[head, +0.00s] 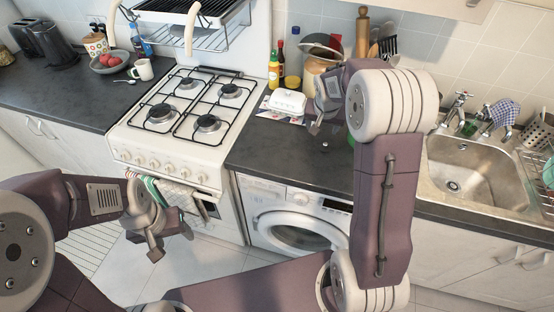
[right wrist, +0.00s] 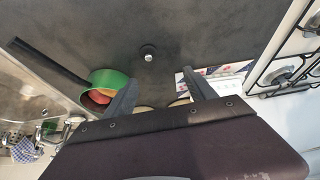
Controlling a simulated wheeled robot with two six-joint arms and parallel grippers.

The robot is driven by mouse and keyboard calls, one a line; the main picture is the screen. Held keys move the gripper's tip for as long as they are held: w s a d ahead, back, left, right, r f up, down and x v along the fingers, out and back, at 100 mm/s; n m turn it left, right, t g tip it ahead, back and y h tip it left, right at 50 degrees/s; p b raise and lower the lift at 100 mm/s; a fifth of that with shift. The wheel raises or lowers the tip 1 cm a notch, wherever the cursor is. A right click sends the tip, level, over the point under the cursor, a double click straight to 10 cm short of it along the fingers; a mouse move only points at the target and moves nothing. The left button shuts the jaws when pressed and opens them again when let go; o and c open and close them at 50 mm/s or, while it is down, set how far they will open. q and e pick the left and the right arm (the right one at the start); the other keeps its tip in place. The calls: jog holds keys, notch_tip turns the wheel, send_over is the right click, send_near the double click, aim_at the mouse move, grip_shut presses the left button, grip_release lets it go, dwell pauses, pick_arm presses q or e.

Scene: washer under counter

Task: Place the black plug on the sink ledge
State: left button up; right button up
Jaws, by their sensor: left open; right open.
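The black plug (head: 325,146) stands on the dark counter above the washer, left of the sink. In the right wrist view the small round plug (right wrist: 147,53) lies ahead of my open fingers, with bare counter around it. My right gripper (head: 326,124) is open and empty over the counter near the plug; its fingers also show in the right wrist view (right wrist: 159,82). My left gripper (head: 172,242) is open and empty in front of the stove, low over the floor. The sink ledge (head: 432,187) runs around the metal basin at the right, partly hidden by my right arm.
A green pan (right wrist: 96,82) with a dark handle sits near the plug, on its sink side. A white butter dish (head: 288,101) stands by the stove (head: 185,115). Bottles and a utensil pot line the wall. A dish rack (head: 540,170) stands right of the sink.

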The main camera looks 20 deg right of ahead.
aim_at(325, 144)
jog(key=shift+g, duration=0.3)
jog(key=d+f, duration=0.1)
jog(key=f, duration=0.1)
jog(key=d+f, duration=0.1)
jog(key=f, duration=0.1)
jog(key=d+f, duration=0.1)
jog(key=f, duration=0.1)
jog(key=shift+w+d+f, duration=0.1)
jog(key=shift+d+f, duration=0.05)
jog(key=shift+f, duration=0.1)
jog(key=shift+w+f, duration=0.15)
jog(key=shift+f, duration=0.2)
jog(key=shift+w+f, duration=0.15)
jog(key=shift+f, duration=0.05)
jog(key=shift+w+f, duration=0.1)
jog(key=shift+f, duration=0.15)
jog(key=x, duration=0.4)
jog(key=shift+w+d+p, duration=0.1)
jog(key=shift+d+p, duration=0.1)
jog(key=shift+p, duration=0.2)
jog(key=shift+w+f, duration=0.2)
jog(key=shift+f, duration=0.15)
jog(key=shift+s, duration=0.1)
jog(key=c, duration=0.8)
pick_arm(q)
jog(key=shift+w+d, duration=0.1)
jog(key=shift+d, duration=0.3)
pick_arm(e)
grip_shut()
